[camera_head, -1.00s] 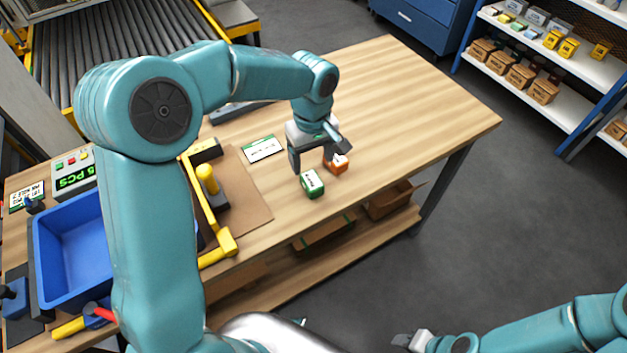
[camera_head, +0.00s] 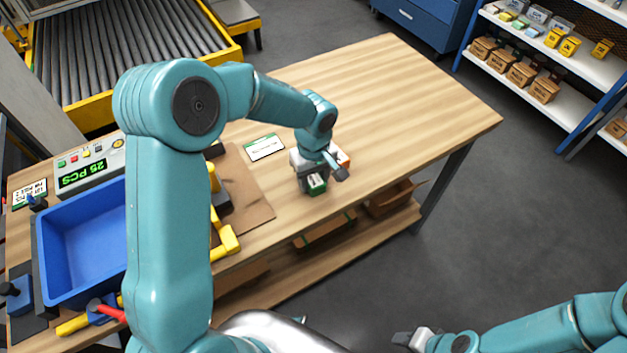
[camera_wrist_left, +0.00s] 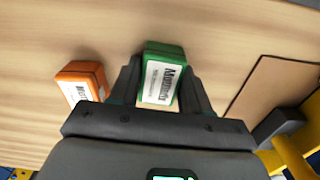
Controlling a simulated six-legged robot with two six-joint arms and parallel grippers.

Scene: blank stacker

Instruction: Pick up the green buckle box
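The green buckle box (camera_head: 317,184) with a white label stands on the wooden table near its front edge. My left gripper (camera_head: 320,178) is down over it, with one finger on each side. In the left wrist view the green box (camera_wrist_left: 164,72) lies between the two fingers of the left gripper (camera_wrist_left: 161,82), which look open with little room at its sides. Whether they touch it is unclear. My right gripper (camera_head: 408,339) is at the bottom of the head view, away from the table; its finger opening cannot be made out.
An orange box (camera_wrist_left: 82,80) stands close beside the left gripper; it is mostly hidden in the head view (camera_head: 343,158). A white card (camera_head: 265,147), a brown mat (camera_head: 246,190) with a yellow fixture (camera_head: 228,242) and a blue bin (camera_head: 75,245) lie to the left. The table's right half is clear.

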